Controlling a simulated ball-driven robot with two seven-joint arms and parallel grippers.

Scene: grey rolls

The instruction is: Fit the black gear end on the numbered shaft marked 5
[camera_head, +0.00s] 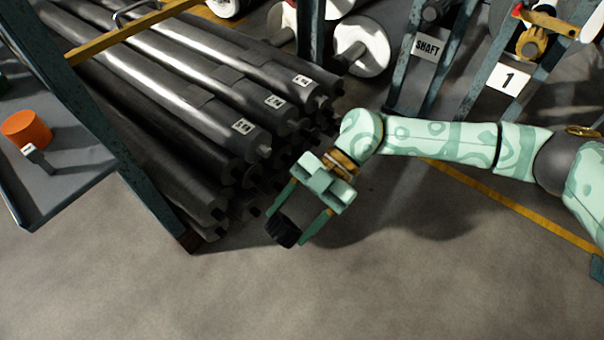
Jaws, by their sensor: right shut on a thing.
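My right gripper (288,226) reaches in from the right and is shut on the black gear end (282,232), a short dark cylinder. It holds it over open floor in front of the stacked shafts. The dark grey shafts (190,108) lie in a pile at the upper left, their near ends facing the gripper. The top ones carry small white labels (243,126), too small to read surely, so I cannot tell which is marked 5. The gear end is apart from the shaft ends. My left gripper is not in view.
A blue-grey rack post (130,165) stands left of the pile, with a yellow bar (125,32) above. An orange cylinder (27,130) sits on a tray at left. White rolls (362,48) and signs "SHAFT" (427,47) and "1" (508,79) are behind. The front floor is clear.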

